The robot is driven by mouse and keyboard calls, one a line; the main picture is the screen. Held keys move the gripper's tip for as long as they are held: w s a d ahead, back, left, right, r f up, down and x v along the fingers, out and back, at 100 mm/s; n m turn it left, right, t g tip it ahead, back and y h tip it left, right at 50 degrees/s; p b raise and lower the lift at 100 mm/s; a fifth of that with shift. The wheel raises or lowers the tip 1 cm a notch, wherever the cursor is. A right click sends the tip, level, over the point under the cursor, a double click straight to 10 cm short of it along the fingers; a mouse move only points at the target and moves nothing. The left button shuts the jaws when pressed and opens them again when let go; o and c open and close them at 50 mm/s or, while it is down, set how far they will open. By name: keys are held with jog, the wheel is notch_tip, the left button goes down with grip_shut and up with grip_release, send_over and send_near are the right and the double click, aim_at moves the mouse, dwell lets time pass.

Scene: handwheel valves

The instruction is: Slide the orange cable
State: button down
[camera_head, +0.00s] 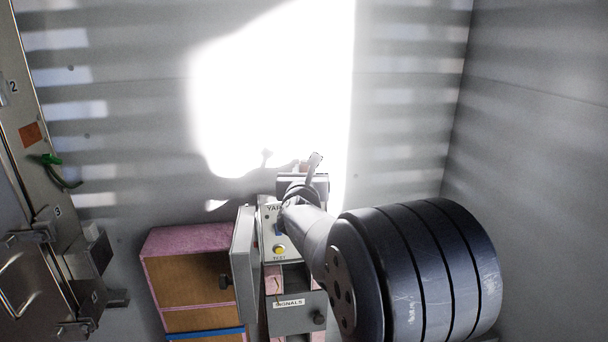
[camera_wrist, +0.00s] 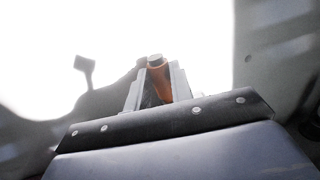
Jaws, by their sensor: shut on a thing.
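My gripper (camera_wrist: 157,82) is shut on an orange piece with a pale grey end, which I take for the end of the orange cable (camera_wrist: 161,84). It stands between the two grey fingers in the wrist view, and its end sticks out a little past the fingertips. In the head view my gripper (camera_head: 305,170) is beyond my arm, above the grey box marked TEST (camera_head: 279,237). A small brownish-orange bit of the cable (camera_head: 304,166) shows there. The rest of the cable is hidden, and I cannot tell where it runs.
A panel with numbers 2 and 3 (camera_head: 47,190) stands at the left, with a green cable (camera_head: 66,181) hanging on it. The bright wall (camera_head: 270,90) stands behind; the right side looks clear.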

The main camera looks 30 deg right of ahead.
notch_tip(320, 180, up, 2)
jog(key=shift+r, duration=0.25)
jog(key=c, duration=1.2)
grip_release()
jog(key=shift+c, duration=0.2)
jog(key=b+v, duration=0.2)
jog(key=v, duration=0.8)
jog(key=shift+s+a, duration=0.2)
jog(key=shift+s, duration=0.15)
